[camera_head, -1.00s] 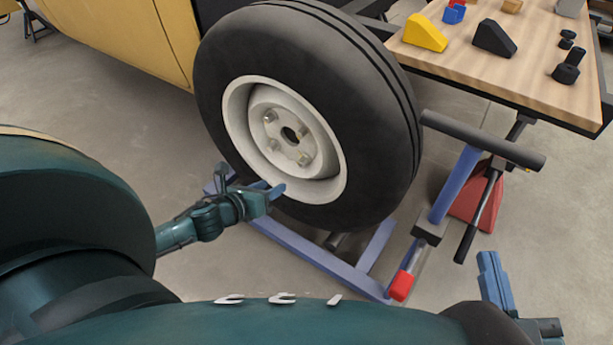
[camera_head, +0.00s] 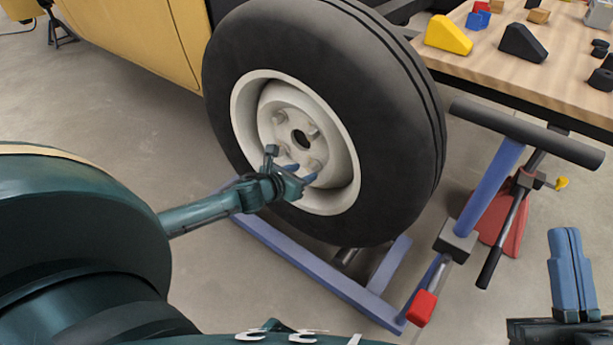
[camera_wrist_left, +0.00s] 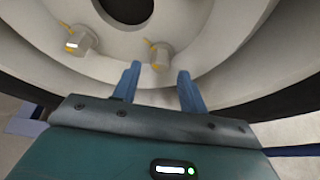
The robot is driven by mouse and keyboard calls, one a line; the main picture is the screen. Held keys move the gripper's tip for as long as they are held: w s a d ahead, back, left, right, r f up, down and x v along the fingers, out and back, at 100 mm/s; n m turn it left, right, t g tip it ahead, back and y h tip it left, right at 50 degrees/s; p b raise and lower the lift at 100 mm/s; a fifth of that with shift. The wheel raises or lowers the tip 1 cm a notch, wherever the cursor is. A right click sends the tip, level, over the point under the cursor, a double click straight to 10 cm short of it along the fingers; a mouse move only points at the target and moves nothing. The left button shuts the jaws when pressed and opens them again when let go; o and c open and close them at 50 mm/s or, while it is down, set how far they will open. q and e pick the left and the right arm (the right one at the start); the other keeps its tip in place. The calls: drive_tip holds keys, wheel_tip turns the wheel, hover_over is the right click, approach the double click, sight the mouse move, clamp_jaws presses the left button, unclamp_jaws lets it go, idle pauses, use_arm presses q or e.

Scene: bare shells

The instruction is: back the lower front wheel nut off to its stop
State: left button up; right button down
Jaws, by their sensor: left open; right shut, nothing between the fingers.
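The wheel (camera_head: 395,140) stands upright, with a black tyre and a cream rim with several nuts around a dark centre hole. The lower nut (camera_head: 314,164) is partly behind my left gripper (camera_head: 302,173) in the head view. In the left wrist view, this nut (camera_wrist_left: 160,57) shows between the two blue fingertips of my left gripper (camera_wrist_left: 160,70), which is open. I cannot tell whether the fingers reach past the nut's face; no grip shows. Another nut (camera_wrist_left: 78,40) is to its left. My right gripper (camera_head: 566,232) is shut and empty at the lower right.
A blue wheel stand (camera_head: 310,265) with a black-topped T-handle (camera_head: 525,132) is below and right of the wheel. A wooden bench (camera_head: 560,75) with a yellow wedge (camera_head: 448,36) and a black wedge (camera_head: 522,42) is at upper right. The yellow body panel (camera_head: 150,40) is at upper left.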

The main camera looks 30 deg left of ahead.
sight(312, 168)
use_arm(q)
drive_tip(key=shift+b+x, duration=0.4)
drive_tip(key=shift+x, duration=0.95)
use_arm(e)
drive_tip(key=shift+d+r+n+y, duration=0.1)
drive_tip(key=shift+r+n+y, duration=0.7)
drive_tip(key=shift+s, duration=0.1)
use_arm(q)
clamp_jaws()
